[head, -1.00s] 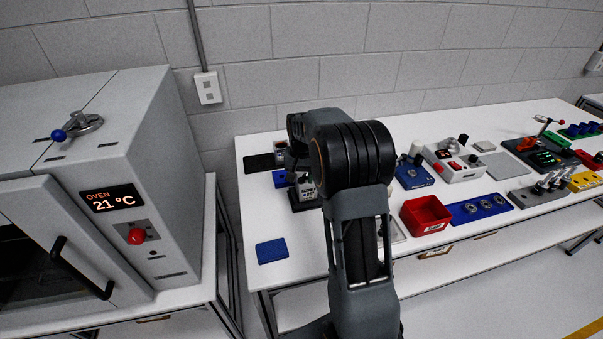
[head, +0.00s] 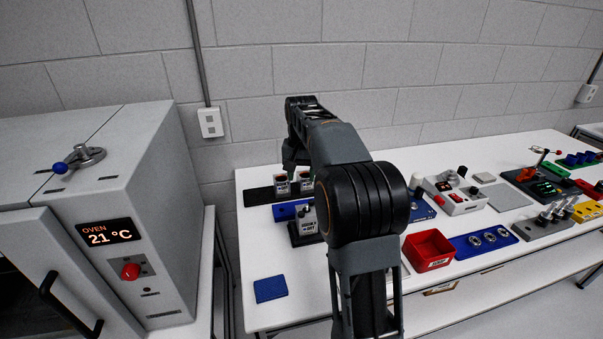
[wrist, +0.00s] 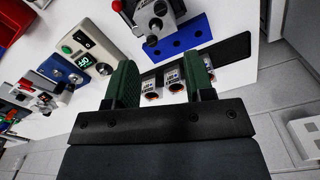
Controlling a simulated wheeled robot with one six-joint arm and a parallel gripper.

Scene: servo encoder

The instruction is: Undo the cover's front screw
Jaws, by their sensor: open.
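My gripper (wrist: 160,66) is open in the wrist view, with a green finger on each side. My arm hides the fingertips in the head view.
A blue block with holes (wrist: 180,42) lies close beyond the fingers. A blue pad (head: 270,289) lies at the bench's front left. A red bin (head: 428,250) and several fixtures fill the right side. The oven (head: 110,235) stands left, across a gap.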

